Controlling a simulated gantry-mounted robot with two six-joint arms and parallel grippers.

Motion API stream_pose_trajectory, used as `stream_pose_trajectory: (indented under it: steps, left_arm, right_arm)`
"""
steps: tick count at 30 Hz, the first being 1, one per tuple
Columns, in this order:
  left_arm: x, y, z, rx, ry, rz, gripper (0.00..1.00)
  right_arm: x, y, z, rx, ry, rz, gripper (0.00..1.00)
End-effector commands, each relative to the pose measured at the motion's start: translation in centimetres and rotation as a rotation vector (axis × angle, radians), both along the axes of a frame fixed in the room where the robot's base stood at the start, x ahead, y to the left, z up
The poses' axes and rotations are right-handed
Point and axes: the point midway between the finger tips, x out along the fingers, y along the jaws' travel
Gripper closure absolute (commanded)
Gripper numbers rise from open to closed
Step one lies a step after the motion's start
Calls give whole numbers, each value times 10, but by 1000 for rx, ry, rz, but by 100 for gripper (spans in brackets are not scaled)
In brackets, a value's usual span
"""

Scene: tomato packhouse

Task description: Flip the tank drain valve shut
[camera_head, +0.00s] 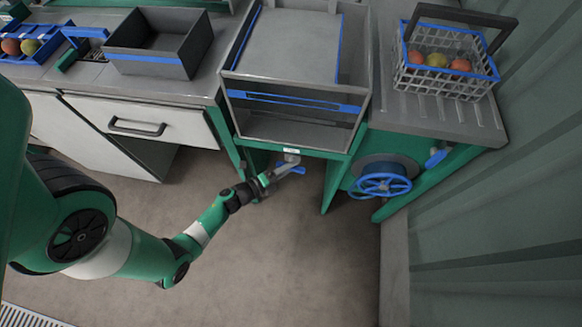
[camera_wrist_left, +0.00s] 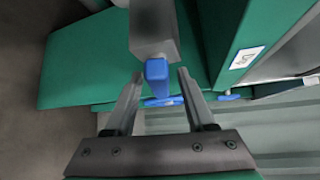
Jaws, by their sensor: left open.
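The drain valve (camera_head: 291,158) is a grey fitting under the front of the steel tank (camera_head: 300,131), with a blue lever (camera_head: 298,169). My left gripper (camera_head: 270,179) reaches in below the tank, close to the valve. In the left wrist view the grey valve body (camera_wrist_left: 153,30) comes down from the top, and the blue lever end (camera_wrist_left: 157,76) shows between the tips of my open left fingers (camera_wrist_left: 160,86). I see no clear contact, and depth is hard to judge. My right gripper is not in view.
A blue handwheel (camera_head: 384,185) sits right of the tank on the green frame. A wire basket of tomatoes (camera_head: 452,85) stands on the right counter. A grey open bin (camera_head: 155,63) and a blue crate (camera_head: 50,48) stand at the left. The floor below is clear.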

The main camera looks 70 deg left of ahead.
Motion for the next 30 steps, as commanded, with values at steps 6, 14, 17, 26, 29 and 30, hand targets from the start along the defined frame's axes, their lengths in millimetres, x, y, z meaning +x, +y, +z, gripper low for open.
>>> stream_pose_trajectory:
  steps: [6,14,17,26,29,30]
  left_arm:
    - [4,1,0,-1,0,0,45]
    - [4,1,0,0,0,0,74]
    - [4,1,0,0,0,0,92]
    - [4,1,-2,-4,-6,0,100]
    - [4,1,-7,-30,-51,1,100]
    - [4,1,-9,-47,-80,1,100]
  right_arm:
    - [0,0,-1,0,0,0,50]
    - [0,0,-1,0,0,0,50]
    - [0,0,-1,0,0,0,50]
    - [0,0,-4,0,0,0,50]
    - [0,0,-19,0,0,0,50]
    - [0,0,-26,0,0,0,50]
